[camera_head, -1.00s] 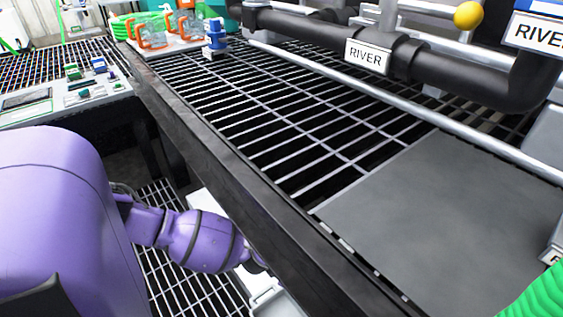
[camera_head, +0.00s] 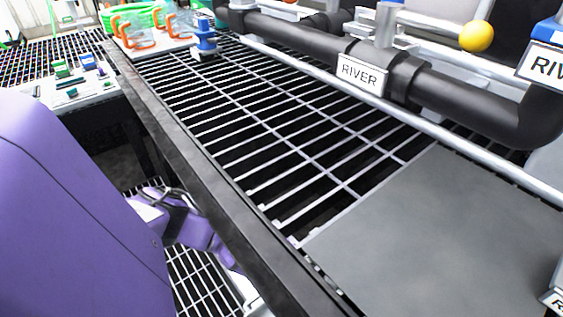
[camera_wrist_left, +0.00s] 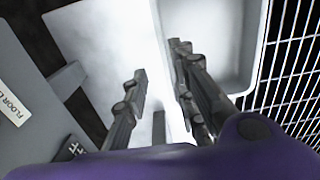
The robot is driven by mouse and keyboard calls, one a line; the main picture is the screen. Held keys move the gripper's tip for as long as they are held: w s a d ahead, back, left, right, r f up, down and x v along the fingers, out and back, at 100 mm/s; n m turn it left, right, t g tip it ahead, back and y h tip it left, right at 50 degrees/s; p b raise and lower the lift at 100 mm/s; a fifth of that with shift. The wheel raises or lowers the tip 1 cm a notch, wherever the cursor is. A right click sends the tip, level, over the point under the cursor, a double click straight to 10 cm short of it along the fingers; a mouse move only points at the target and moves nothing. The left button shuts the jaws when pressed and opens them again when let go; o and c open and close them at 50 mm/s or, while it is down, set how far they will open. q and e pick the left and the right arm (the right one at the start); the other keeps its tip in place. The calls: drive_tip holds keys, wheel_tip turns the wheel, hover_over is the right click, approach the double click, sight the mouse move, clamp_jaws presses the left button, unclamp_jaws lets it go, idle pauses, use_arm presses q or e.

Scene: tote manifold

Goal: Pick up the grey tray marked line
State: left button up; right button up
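In the left wrist view a pale grey-white tray (camera_wrist_left: 253,40) with a raised rim and a hollow inside lies under my left gripper (camera_wrist_left: 160,85). The gripper's two dark fingers are apart, with a pale upright edge showing between them. I cannot tell whether either finger touches it. No mark reading "line" is legible on it. In the head view a pale object (camera_head: 243,288) shows low beside the bench, partly hidden by my purple left arm and the bench edge. My left gripper is hidden there. My right gripper is in neither view.
The bench's dark edge beam (camera_head: 190,165) runs beside my left arm. The bench top has an open grating and a flat grey plate (camera_head: 430,235). A black pipe with a RIVER sign (camera_head: 361,74) crosses behind. A grey surface in the wrist view bears a partly cut-off "FLOOR" label (camera_wrist_left: 12,103).

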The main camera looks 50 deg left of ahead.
use_arm(q)
drive_tip(key=f+b, duration=0.1)
drive_tip(key=f, duration=0.1)
drive_tip(key=f+b, duration=0.2)
drive_tip(key=s+f+b, duration=0.1)
drive_tip(key=f, duration=0.1)
drive_tip(key=shift+f, duration=0.4)
drive_tip(key=shift+f+b, duration=0.2)
drive_tip(key=shift+b, duration=0.15)
drive_tip(key=c, duration=0.6)
drive_tip(key=shift+r, duration=0.1)
clamp_jaws()
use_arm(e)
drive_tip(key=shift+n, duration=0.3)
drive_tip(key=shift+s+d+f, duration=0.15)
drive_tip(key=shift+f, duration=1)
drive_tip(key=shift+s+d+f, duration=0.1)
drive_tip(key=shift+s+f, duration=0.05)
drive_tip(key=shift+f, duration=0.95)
